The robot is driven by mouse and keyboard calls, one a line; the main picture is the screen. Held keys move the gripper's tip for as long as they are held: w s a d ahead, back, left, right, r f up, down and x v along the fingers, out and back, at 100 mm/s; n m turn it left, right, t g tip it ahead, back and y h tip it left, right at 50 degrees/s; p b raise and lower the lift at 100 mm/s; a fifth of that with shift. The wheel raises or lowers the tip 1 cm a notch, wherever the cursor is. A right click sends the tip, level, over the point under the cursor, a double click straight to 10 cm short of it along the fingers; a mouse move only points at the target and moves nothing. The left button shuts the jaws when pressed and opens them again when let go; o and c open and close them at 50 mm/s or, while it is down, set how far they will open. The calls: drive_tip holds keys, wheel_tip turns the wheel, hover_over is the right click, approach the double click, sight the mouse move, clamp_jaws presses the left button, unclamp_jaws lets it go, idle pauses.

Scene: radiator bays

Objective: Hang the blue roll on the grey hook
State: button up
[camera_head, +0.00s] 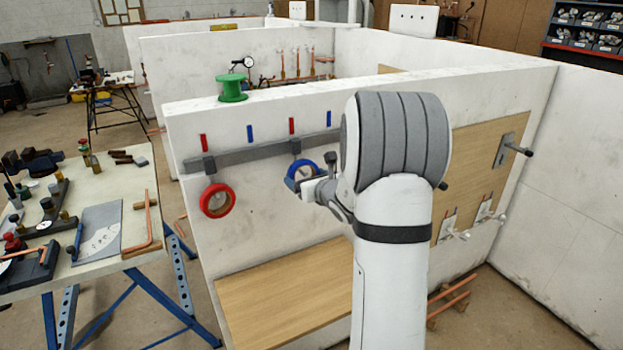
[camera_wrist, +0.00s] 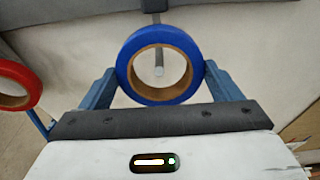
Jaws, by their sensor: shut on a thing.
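The blue roll (camera_head: 293,180) is in my gripper (camera_head: 320,183), in front of the white wall and just below a grey rail block. In the wrist view the blue roll (camera_wrist: 127,84) stands ring-on to the camera, its sides between the two fingers of my gripper (camera_wrist: 160,70). A grey hook (camera_wrist: 154,18) runs down from the rail behind the roll's top edge. Its end shows through the roll's hole. I cannot tell whether the tip is inside the hole or still behind it. In the head view the hook is mostly hidden by the roll and gripper.
A red roll (camera_head: 217,201) hangs from the left rail block; it also shows at the left of the wrist view (camera_wrist: 14,82). The grey rail (camera_head: 250,154) runs along the wall. A wooden board (camera_head: 285,295) lies below. A cluttered workbench (camera_head: 100,245) stands left.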

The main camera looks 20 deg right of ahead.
drive_tip(key=shift+w+f+b, duration=0.5)
drive_tip(key=shift+f+b, duration=0.3)
drive_tip(key=shift+b, duration=0.25)
drive_tip(key=o, duration=0.8)
drive_tip(key=shift+o, duration=0.2)
